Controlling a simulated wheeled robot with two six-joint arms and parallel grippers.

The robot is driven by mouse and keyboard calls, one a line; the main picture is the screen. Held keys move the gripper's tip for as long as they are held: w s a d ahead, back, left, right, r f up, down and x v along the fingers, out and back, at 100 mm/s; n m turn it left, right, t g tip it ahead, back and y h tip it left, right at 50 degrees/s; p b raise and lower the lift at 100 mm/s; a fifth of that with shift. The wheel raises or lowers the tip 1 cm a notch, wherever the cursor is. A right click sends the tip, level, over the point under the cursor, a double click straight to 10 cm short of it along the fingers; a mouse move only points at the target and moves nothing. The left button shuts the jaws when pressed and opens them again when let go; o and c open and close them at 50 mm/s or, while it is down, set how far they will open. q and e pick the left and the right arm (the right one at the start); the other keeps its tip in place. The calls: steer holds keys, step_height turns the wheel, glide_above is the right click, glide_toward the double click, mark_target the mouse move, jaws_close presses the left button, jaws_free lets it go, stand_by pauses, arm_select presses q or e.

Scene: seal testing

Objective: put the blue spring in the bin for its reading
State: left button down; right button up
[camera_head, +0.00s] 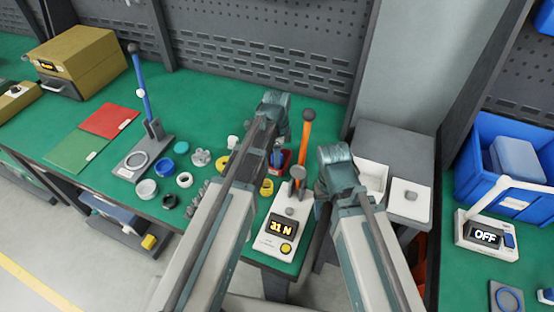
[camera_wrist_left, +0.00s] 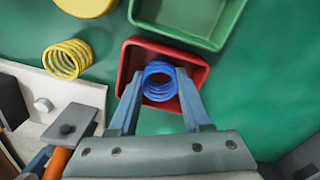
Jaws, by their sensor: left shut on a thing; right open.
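My left gripper (camera_wrist_left: 160,90) is shut on the blue spring (camera_wrist_left: 159,82), with a finger on either side of it. In the left wrist view the spring is over the red bin (camera_wrist_left: 128,62); its height above the bin floor is hard to tell. In the head view my left gripper (camera_head: 277,152) partly hides the red bin (camera_head: 286,160). A green bin (camera_wrist_left: 187,36) stands beside the red one. The spring tester (camera_head: 278,236) has an orange lever (camera_head: 306,135) and its display reads 31 N. My right gripper (camera_head: 336,200) is open, its fingertips mostly hidden.
A yellow spring (camera_wrist_left: 68,59) stands next to the tester. Seal rings and small parts (camera_head: 184,180) lie left of my left arm. A blue-levered press (camera_head: 145,150) and red and green mats (camera_head: 108,120) are further left. White trays (camera_head: 408,203) are right of my right arm.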

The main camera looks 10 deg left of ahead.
arm_select(q)
steer(key=shift+f, duration=0.2)
steer(key=shift+c, duration=1.8)
jaws_free()
steer(key=shift+r, duration=0.1)
steer(key=shift+r, duration=0.15)
step_height(320, 180, up, 12)
steer(key=p, duration=1.2)
